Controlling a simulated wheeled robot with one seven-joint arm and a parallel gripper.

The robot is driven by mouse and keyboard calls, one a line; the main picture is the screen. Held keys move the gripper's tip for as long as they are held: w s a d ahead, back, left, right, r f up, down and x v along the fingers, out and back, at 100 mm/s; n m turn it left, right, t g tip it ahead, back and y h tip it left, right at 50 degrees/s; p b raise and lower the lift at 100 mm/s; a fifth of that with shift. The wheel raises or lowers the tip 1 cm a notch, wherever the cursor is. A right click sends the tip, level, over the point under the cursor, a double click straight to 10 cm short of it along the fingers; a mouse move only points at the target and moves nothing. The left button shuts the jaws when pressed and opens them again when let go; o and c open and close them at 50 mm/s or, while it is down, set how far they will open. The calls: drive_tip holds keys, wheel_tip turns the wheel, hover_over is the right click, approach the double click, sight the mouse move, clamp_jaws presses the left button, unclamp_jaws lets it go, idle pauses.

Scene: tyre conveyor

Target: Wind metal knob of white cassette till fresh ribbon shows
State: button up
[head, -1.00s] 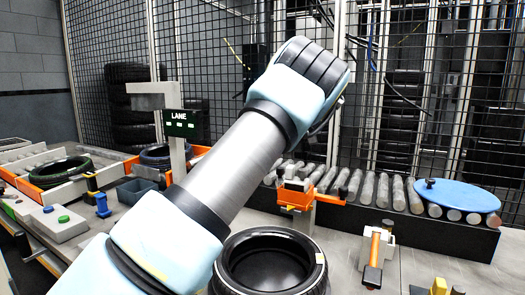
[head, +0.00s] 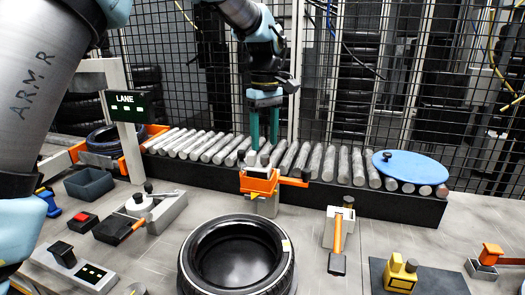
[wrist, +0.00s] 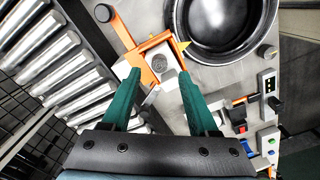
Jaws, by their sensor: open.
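A white block that looks like the cassette (wrist: 146,62) sits in an orange holder (wrist: 125,35) in the wrist view. A round grey metal knob (wrist: 159,66) shows on its face. In the head view the orange holder (head: 259,183) stands on a light post in front of the rollers; the knob cannot be made out there. My gripper (head: 264,146) points down just above and behind the holder. In the wrist view its green fingers (wrist: 158,76) are open and empty, with the knob between their tips in the picture. I cannot make out any ribbon.
A roller conveyor (head: 220,148) runs behind the holder, with a blue disc (head: 411,166) on its right end. A black tyre (head: 238,258) lies in front. An orange-handled tool (head: 338,236) stands to the right. A lane sign (head: 124,106) stands to the left.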

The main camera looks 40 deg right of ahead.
sight(265, 156)
drive_tip(key=shift+f+p, duration=0.4)
drive_tip(key=shift+f, duration=2)
clamp_jaws()
